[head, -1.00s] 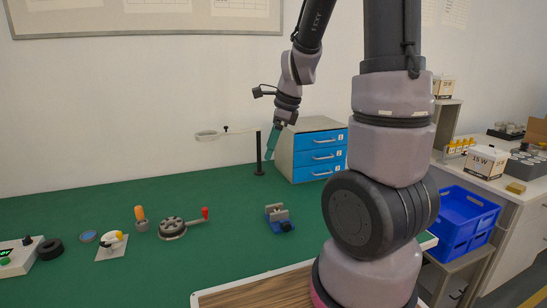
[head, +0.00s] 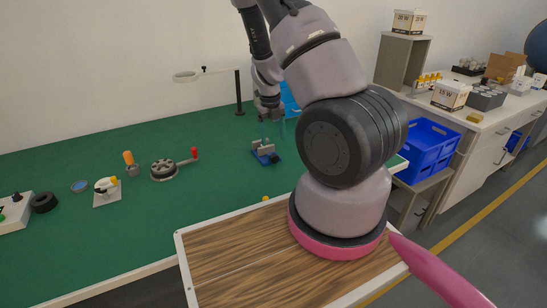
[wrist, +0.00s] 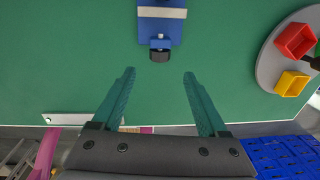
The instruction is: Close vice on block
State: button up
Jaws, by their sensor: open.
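The vice (head: 264,152) is small and blue with grey jaws, standing on the green bench mat left of my arm in the head view. In the wrist view the blue vice (wrist: 160,30) is at the top centre, cut off by the edge. A pale bar crosses it, and a black-ended screw points toward my gripper. I cannot make out a separate block in the jaws. My gripper (wrist: 159,74) is open and empty, with its teal fingertips apart and below the screw end in the picture.
A crank wheel with a red knob (head: 164,169) stands left of the vice, and a black post (head: 239,95) behind it. A grey round tray (wrist: 268,68) with red and yellow bins is at the right in the wrist view. A blue crate (head: 428,150) stands beside the bench.

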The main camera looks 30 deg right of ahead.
aim_at(275, 155)
jog(key=f, duration=0.9)
jog(key=shift+d, duration=0.25)
jog(key=shift+r, duration=0.1)
grip_shut()
